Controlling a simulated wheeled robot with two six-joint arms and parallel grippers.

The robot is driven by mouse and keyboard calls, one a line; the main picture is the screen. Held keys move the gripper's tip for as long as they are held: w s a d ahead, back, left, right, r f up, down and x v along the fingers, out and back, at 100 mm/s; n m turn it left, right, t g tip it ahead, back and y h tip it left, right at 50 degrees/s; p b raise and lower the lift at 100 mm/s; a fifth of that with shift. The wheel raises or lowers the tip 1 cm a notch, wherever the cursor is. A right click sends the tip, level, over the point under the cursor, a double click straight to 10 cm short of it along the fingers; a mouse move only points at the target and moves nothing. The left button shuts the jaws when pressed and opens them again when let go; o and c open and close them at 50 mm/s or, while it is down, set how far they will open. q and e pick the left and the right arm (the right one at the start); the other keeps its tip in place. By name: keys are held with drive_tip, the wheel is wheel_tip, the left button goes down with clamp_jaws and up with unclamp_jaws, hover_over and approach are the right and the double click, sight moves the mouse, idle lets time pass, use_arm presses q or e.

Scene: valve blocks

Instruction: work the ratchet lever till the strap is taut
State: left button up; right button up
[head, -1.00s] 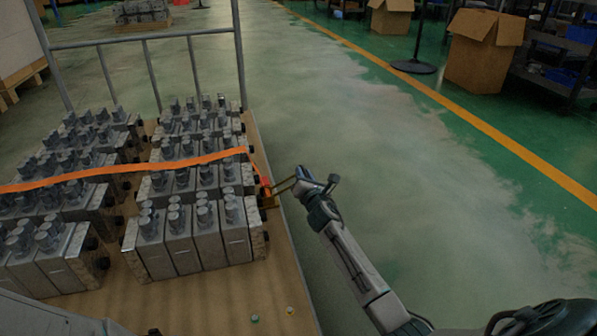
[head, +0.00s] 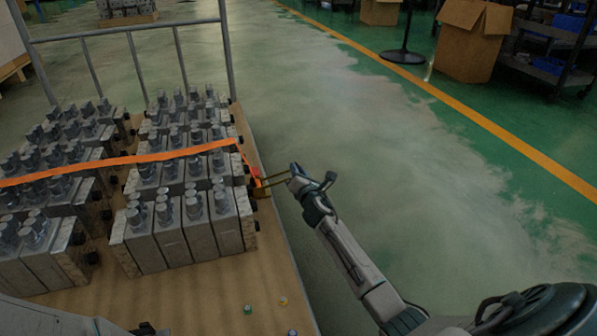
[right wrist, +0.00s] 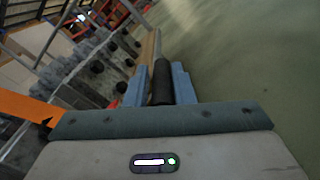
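An orange strap (head: 150,157) runs across the tops of the valve blocks (head: 165,235) and bends down at the pallet's right side. There it meets the ratchet (head: 257,186), small and partly hard to make out. My right gripper (head: 294,179) is at the lever's outer end. In the right wrist view its two blue fingers (right wrist: 160,88) lie on either side of the dark lever handle (right wrist: 162,80) and look closed on it. The strap's edge shows at the left there. My left gripper is out of view.
The blocks stand in rows on a wooden pallet (head: 205,296) with a grey rail frame (head: 130,28) behind. Several small caps (head: 248,310) lie on the front of the pallet. Open green floor (head: 360,110) is to the right, with a cardboard box (head: 473,40) farther back.

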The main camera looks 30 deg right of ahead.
drive_tip(key=o, duration=0.4)
drive_tip(key=shift+f, duration=0.25)
drive_tip(key=shift+c, duration=0.2)
drive_tip(key=p+v, duration=0.3)
drive_tip(key=v, duration=0.8)
drive_tip(key=shift+w, duration=0.1)
